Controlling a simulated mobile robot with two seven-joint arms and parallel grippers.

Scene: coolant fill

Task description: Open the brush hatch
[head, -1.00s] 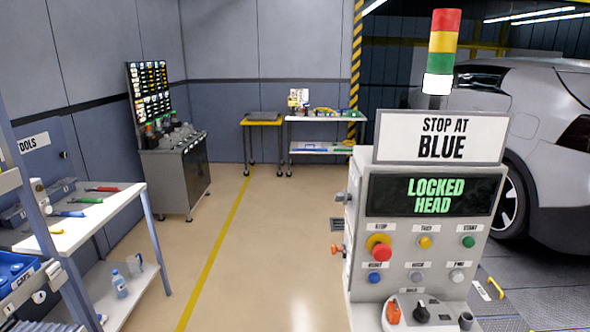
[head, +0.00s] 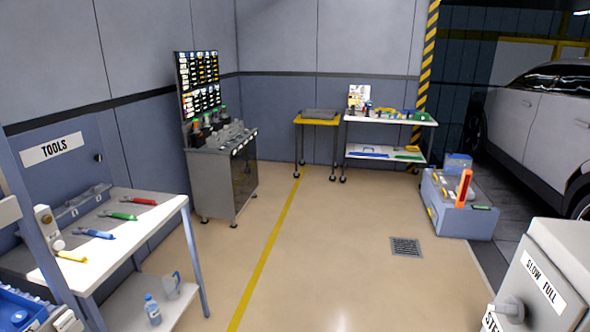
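I cannot pick out a brush hatch in the head view. A grey cabinet (head: 545,275) is cut off at the lower right, with a side label that seems to read "SLOW FULL" and a round grey knob (head: 511,308) below it. Neither of my grippers is in view.
A tool table (head: 150,212) with several coloured tools stands at left. Behind it are a grey bench (head: 222,168), a yellow-topped cart (head: 318,121) and a white shelf cart (head: 390,119). A blue-grey box (head: 458,218) stands near the car (head: 545,130). The middle floor is open, with a drain grate (head: 406,247).

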